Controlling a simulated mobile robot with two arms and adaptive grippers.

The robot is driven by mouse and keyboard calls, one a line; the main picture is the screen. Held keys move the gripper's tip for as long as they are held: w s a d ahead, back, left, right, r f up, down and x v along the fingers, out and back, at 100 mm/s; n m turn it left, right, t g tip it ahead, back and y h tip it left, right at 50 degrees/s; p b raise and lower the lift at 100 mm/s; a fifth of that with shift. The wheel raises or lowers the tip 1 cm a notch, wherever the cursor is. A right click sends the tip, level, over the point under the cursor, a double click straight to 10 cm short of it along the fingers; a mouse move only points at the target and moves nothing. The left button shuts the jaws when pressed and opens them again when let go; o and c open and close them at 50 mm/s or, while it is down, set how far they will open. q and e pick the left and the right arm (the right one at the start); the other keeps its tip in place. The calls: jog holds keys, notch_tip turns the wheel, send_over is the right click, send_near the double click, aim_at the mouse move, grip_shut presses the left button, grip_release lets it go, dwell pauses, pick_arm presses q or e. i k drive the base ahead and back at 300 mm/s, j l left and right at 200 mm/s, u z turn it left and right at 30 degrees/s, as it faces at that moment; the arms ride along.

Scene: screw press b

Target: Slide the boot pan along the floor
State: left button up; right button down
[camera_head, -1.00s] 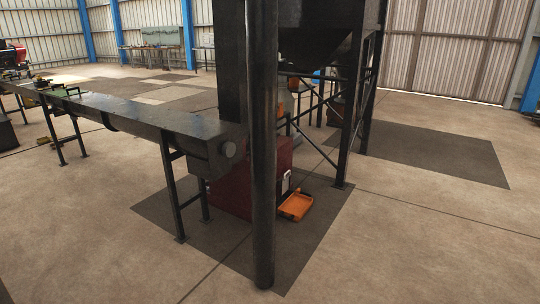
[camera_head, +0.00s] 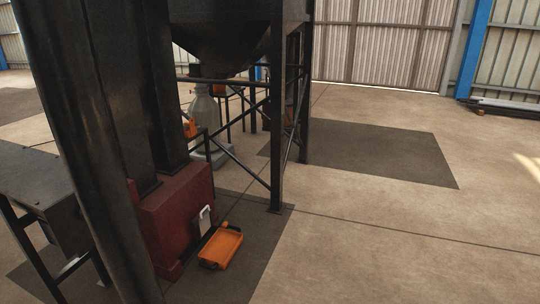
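The boot pan looks to be the shallow orange tray (camera_head: 224,248) with dark handles at its ends. It lies flat on the dark floor patch, just right of a dark red box (camera_head: 180,222) at the foot of a black column. A small white plate or handle (camera_head: 205,218) shows on the side of the red box, close to the tray. Neither of my grippers is in view.
A thick black post (camera_head: 85,150) stands close on the left and hides part of the conveyor trough (camera_head: 40,195). A black hopper frame leg (camera_head: 278,150) stands behind the tray. Open concrete floor (camera_head: 390,235) lies to the right.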

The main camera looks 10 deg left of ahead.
aim_at(221, 248)
jog(key=i, duration=0.8)
jog(key=i+l, duration=0.1)
jog(key=i, duration=0.7)
jog(key=j+u, duration=0.05)
